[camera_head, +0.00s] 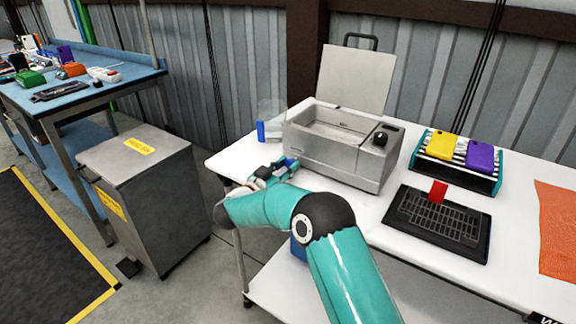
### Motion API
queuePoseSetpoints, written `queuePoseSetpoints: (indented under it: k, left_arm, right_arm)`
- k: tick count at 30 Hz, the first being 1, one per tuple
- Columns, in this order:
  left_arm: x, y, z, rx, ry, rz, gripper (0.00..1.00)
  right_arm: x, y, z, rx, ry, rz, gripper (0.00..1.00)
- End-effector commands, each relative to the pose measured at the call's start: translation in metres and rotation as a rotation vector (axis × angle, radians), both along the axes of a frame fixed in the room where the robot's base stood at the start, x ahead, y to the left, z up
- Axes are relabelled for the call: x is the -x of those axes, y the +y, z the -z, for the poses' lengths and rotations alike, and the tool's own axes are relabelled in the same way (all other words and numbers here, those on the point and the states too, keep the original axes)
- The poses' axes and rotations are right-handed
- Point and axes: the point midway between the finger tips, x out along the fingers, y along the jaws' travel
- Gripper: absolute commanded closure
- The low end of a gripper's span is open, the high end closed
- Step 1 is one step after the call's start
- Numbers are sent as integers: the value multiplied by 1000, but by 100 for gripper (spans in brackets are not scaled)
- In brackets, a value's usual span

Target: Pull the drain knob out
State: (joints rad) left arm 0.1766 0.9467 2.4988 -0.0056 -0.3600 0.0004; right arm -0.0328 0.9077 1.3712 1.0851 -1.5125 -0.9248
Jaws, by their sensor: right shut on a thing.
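A grey metal tank unit (345,165) with an open basin and a raised lid (354,80) stands on the white table. My right gripper (288,164) is at the lower left of the tank's front, its blue-tipped fingers close against the body. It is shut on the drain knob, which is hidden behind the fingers. How far the knob stands out cannot be seen. My left gripper is not in view.
A black dial (380,138) sits on the tank's right top. A black tray with a red card (438,191), a rack with yellow and purple items (480,157) and an orange mat (557,225) lie to the right. A grey bin (150,205) stands left, beyond a floor gap.

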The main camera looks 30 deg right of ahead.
Motion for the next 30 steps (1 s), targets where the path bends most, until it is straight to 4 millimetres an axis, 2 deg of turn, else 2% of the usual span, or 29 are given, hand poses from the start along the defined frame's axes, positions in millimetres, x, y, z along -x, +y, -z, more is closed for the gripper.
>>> queuePoseSetpoints:
  k: [7,13,20,21,25,30]
  left_arm:
    - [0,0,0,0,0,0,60]
    - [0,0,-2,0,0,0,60]
    - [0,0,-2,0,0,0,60]
    - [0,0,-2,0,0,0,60]
    - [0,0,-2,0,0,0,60]
    - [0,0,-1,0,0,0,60]
  right_arm:
    - [-3,6,-3,3,-4,-16,100]
    - [6,30,-3,1,-6,-21,100]
    - [7,31,-3,0,-7,-19,100]
    - [7,31,-3,1,-7,-19,67]
    - [7,30,-3,2,-6,-17,45]
    - [8,29,-2,2,-4,-12,44]
